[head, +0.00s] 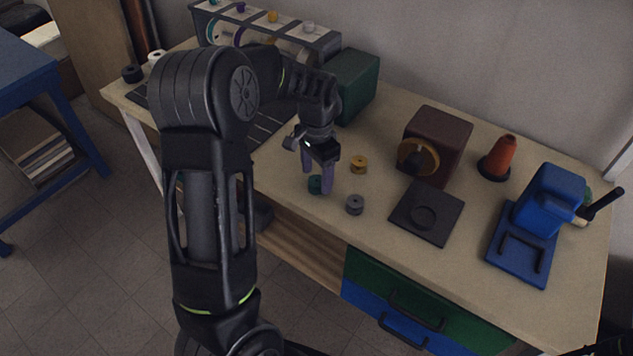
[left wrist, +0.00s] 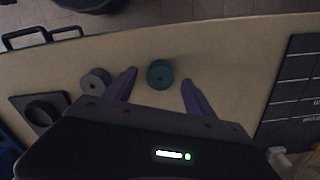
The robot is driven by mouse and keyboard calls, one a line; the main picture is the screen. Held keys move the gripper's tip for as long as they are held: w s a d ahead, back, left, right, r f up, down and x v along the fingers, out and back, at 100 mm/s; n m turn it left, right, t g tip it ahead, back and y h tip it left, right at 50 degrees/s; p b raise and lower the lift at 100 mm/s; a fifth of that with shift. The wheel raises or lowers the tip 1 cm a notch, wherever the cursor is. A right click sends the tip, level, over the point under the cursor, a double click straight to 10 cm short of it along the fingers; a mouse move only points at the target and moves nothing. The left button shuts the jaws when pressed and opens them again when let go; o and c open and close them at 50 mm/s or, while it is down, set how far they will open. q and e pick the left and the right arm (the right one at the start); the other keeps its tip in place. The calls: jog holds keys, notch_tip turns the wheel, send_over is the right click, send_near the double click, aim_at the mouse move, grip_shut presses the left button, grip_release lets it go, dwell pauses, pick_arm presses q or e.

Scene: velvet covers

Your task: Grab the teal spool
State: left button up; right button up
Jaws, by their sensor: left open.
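The teal spool (head: 315,184) stands on the wooden workbench, near its front edge. My left gripper (head: 318,186) is open above the bench, its two purple fingers pointing down around the spool's place. In the left wrist view the teal spool (left wrist: 160,74) shows between the fingertips of the left gripper (left wrist: 158,78), with a gap on each side. The spool looks free of both fingers. My right gripper does not show clearly; only a dark piece is at the lower right corner of the head view.
A grey spool (head: 354,204) and a yellow spool (head: 359,164) stand close to the right. A dark square plate (head: 427,213), a brown box (head: 437,143), an orange thread cone (head: 498,158) and a blue device (head: 540,212) are farther right. A green box (head: 352,84) stands behind.

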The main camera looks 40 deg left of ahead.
pick_arm(q)
jog(key=shift+f, duration=0.65)
jog(key=shift+c, duration=0.2)
grip_shut()
dwell(0.4)
